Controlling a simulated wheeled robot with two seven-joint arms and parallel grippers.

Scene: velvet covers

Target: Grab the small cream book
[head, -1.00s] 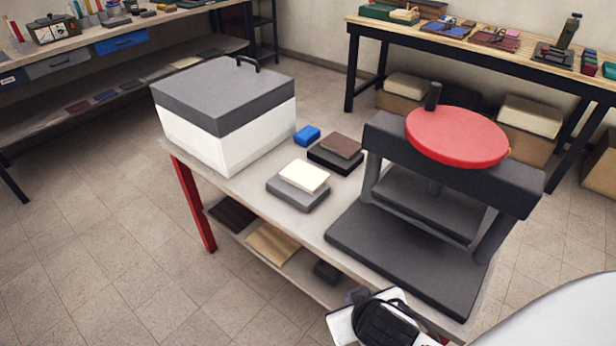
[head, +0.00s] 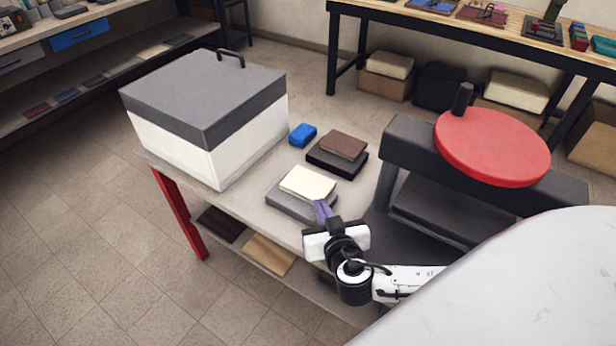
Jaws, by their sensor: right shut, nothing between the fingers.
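The small cream book (head: 307,183) lies flat on a larger grey block or book (head: 286,204) near the middle of the table. My right gripper (head: 322,207) reaches in from the lower right. Its purple fingertips are at the near right edge of the cream book, shut with nothing held. I cannot tell whether they touch the book or hover just above the grey block. The gripper hides the grey block's near right part. My left gripper is not in view.
A white box with a grey lid (head: 208,110) stands at the table's left. A blue block (head: 303,134) and a brown book (head: 343,145) on a black one (head: 324,160) lie behind the cream book. A press with a red wheel (head: 492,147) stands to the right.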

